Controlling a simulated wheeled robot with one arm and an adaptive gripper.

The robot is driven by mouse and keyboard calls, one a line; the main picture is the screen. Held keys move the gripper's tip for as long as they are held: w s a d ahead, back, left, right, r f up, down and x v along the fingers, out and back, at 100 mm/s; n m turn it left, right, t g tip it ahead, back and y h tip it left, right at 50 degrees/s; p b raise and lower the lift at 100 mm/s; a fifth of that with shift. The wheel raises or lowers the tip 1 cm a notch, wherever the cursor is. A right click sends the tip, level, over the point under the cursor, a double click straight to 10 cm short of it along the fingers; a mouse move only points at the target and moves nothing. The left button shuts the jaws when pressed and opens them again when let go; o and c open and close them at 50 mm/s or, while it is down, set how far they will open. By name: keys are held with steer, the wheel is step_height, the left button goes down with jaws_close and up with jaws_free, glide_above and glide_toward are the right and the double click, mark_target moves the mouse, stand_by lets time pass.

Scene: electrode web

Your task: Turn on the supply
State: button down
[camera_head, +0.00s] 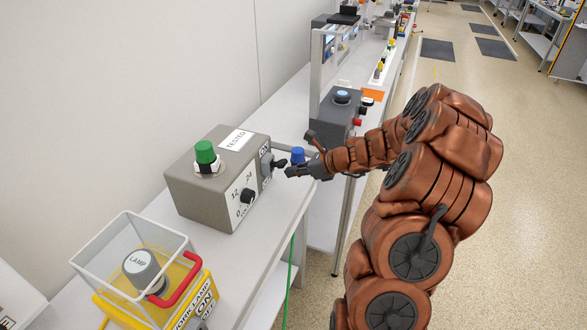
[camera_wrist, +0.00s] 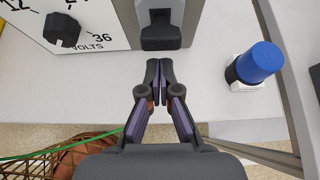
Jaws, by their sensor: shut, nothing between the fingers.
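The supply (camera_head: 218,182) is a grey box on the bench, with a green knob (camera_head: 205,153) on top and a label reading TESTED. Its front has a black voltage dial (camera_head: 247,196) and, at the right end, a black rocker switch (camera_head: 267,165) under the word ON. In the wrist view the dial (camera_wrist: 61,29) is at upper left and the switch (camera_wrist: 160,30) at top centre. My gripper (camera_wrist: 158,64) is shut and empty, its tips just below the switch in that view. I cannot tell if they touch it. In the head view my gripper (camera_head: 287,171) is at the supply's right end.
A blue-capped post (camera_head: 298,155) stands right of the supply, and shows in the wrist view (camera_wrist: 255,65). A clear-guarded yellow lamp unit (camera_head: 190,290) is at front left. Another grey unit (camera_head: 337,115) stands farther back. A green cable (camera_head: 290,262) hangs off the bench edge.

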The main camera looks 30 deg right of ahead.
steer(key=shift+r, duration=0.1)
steer(key=shift+r+p, duration=0.75)
steer(key=shift+p, duration=0.05)
steer(key=r+p+v, duration=0.1)
steer(key=p+v, duration=0.5)
steer(key=v, duration=0.3)
steer(key=shift+a+r+p, duration=0.2)
steer(key=shift+r+p, duration=0.15)
steer(key=shift+r, duration=0.15)
steer(key=shift+w, duration=0.15)
